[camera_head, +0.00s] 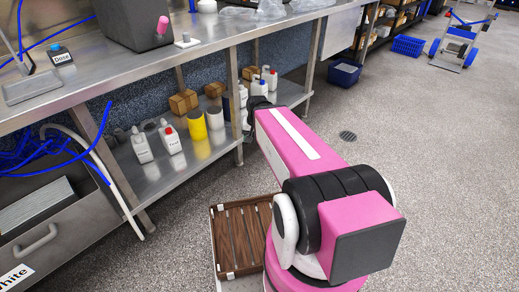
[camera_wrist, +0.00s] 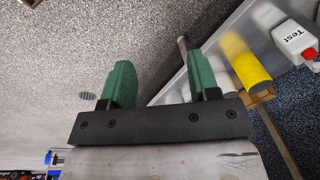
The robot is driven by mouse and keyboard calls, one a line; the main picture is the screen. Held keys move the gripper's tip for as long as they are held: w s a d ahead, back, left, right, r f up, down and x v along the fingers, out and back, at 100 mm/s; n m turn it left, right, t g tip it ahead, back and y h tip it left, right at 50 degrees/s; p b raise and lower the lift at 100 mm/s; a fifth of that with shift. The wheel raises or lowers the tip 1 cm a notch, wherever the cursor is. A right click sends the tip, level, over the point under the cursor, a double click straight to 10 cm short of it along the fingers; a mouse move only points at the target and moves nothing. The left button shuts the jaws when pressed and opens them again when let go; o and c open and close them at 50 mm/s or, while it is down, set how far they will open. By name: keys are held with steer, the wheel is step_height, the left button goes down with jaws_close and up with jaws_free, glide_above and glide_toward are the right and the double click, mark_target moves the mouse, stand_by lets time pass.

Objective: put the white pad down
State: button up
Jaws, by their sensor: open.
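My gripper (camera_wrist: 162,70) is open, with its two green fingers apart and nothing between them in the wrist view. In the camera_head view its dark end (camera_head: 259,103) is at the front edge of the lower shelf, partly hidden by my pink arm. I cannot make out the white pad for certain. A small whitish block (camera_head: 187,40) lies on the bench top beside a dark grey box, well away from my gripper. It may or may not be the pad.
The lower shelf (camera_head: 190,165) holds bottles, a yellow cylinder (camera_head: 197,125) and brown boxes. An open drawer (camera_head: 45,235) labelled "White" is at the lower left. A brown slatted tray (camera_head: 228,240) lies beside my arm. The floor to the right is clear around a drain (camera_head: 347,136).

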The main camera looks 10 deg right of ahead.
steer(key=s+f+n, duration=0.1)
steer(key=s+d+f+n, duration=0.1)
steer(key=s+d+f+n+g+h, duration=0.1)
steer(key=s, duration=0.1)
stand_by(1.2)
